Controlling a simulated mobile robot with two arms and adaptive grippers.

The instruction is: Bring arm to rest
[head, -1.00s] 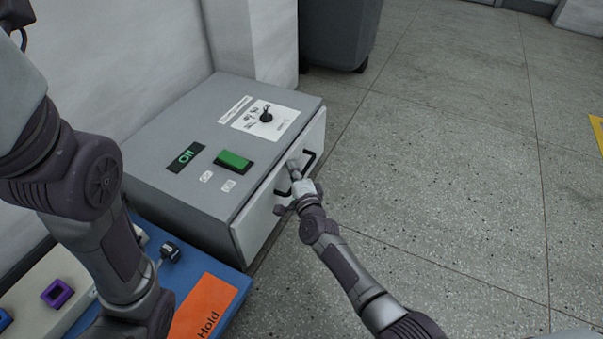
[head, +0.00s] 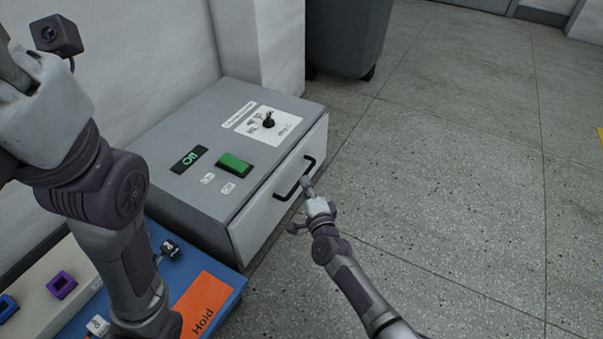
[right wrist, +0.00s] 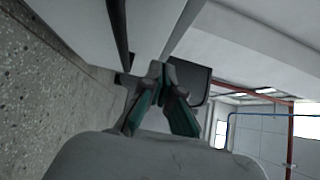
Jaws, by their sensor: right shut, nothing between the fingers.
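My right gripper (head: 307,183) is in front of the grey box (head: 185,122), close to the black handle (head: 290,187) on its pale front panel (head: 262,222). Its fingertips are together and empty. In the right wrist view, the shut fingers (right wrist: 158,80) point toward the panel, with a dark handle bar (right wrist: 118,30) just ahead. I cannot tell whether they touch it. My left arm is raised at the left of the head view, with its gripper (head: 10,68) cut by the edge; its jaw opening is unclear.
A blue surface with an orange "Hold" label (head: 207,303) lies front left. A dark bin (head: 347,38) stands behind. The floor at right is clear.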

